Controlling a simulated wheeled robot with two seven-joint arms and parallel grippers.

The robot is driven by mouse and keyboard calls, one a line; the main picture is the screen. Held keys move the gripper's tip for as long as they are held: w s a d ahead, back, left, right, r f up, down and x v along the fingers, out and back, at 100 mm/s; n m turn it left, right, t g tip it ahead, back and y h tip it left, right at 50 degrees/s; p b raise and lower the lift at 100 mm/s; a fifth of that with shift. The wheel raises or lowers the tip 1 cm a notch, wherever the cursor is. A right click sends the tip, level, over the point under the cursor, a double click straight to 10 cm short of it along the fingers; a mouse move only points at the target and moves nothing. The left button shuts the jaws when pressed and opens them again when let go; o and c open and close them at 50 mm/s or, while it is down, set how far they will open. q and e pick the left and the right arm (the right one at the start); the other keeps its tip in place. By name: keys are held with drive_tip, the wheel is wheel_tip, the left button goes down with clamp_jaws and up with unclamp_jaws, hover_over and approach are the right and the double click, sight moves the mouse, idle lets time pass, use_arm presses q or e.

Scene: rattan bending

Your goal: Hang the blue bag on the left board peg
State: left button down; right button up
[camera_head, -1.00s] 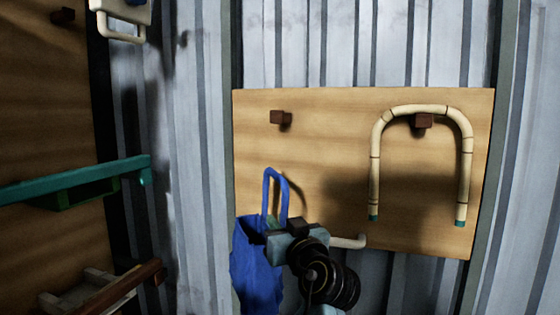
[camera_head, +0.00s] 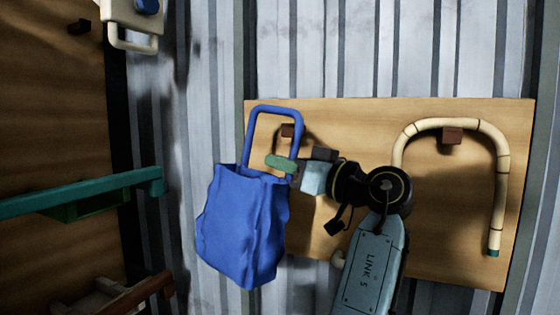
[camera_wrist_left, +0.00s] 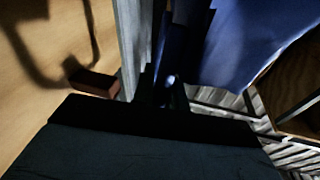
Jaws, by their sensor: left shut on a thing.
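The blue bag (camera_head: 243,225) hangs upright from its stiff blue handle (camera_head: 272,110). My left gripper (camera_head: 282,164) is shut on the handle's right side, just above the bag's mouth. The left board peg (camera_head: 288,130), a dark brown block, shows through the handle loop, near its right limb. I cannot tell from the head view whether the loop is around the peg or in front of it. In the left wrist view the peg (camera_wrist_left: 95,82) is at the left, seemingly apart from the gripper, and the bag (camera_wrist_left: 255,40) fills the upper right. My right gripper is not in view.
The wooden board (camera_head: 345,245) is on a corrugated metal wall. A bent rattan piece (camera_head: 500,190) hangs on the right peg (camera_head: 452,136). A teal bar (camera_head: 90,192) juts in from the left. A white thing with a handle (camera_head: 133,25) is at upper left.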

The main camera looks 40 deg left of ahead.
use_arm(q)
drive_tip(key=w+a+f+p, duration=0.1)
drive_tip(key=w+a+f, duration=0.1)
drive_tip(key=w, duration=0.6)
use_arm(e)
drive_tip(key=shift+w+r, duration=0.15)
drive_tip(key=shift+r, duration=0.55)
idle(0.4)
use_arm(q)
drive_tip(key=c, duration=1.3)
unclamp_jaws()
drive_tip(key=shift+d+f, duration=0.1)
drive_tip(key=shift+d, duration=0.05)
